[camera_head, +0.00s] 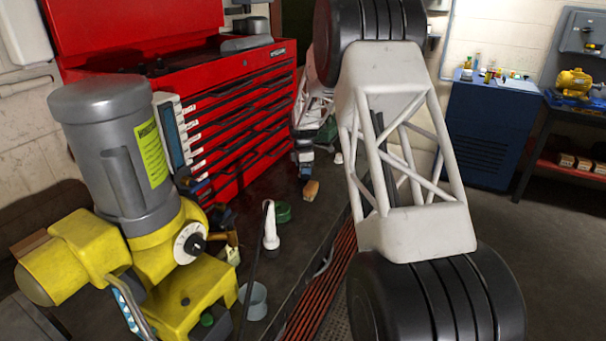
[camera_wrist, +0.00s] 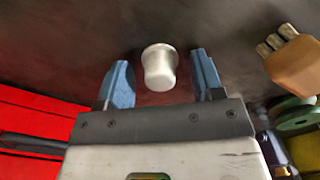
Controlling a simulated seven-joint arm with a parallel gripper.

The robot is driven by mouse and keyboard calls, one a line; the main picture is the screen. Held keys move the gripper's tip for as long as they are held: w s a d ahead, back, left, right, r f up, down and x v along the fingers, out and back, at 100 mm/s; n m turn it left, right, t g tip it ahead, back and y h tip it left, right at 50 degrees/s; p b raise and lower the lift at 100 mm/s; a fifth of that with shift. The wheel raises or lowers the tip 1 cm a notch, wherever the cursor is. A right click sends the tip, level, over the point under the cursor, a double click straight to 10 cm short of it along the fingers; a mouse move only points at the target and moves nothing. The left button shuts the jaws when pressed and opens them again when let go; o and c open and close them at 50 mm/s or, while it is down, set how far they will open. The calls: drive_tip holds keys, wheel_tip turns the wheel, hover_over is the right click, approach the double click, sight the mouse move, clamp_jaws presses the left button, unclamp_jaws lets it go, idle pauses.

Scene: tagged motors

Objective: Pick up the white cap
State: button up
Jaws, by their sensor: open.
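The white cap (camera_wrist: 160,68) is a small pale cylinder with a wider rim. In the wrist view it shows between my gripper's two blue fingers, with a gap on each side. My gripper (camera_head: 305,172) is open and empty, pointing down over the dark bench top. In the head view, a small white thing (camera_head: 338,158) that looks like the cap stands just right of my gripper, apart from it. I cannot tell the exact depth between the fingertips and the cap.
A tan wooden block (camera_head: 311,190) lies just in front of my gripper. A green ring (camera_head: 283,212), a white bottle-like thing (camera_head: 270,228) and a grey cup (camera_head: 254,300) are nearer. A red tool chest (camera_head: 235,120) stands left, and a yellow-and-grey motor machine (camera_head: 130,190) at front left.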

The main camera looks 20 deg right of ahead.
drive_tip(key=shift+c, duration=0.2)
drive_tip(key=c, duration=1)
drive_tip(key=shift+o, duration=0.2)
drive_tip(key=shift+r, duration=0.1)
drive_tip(key=shift+r, duration=4.9)
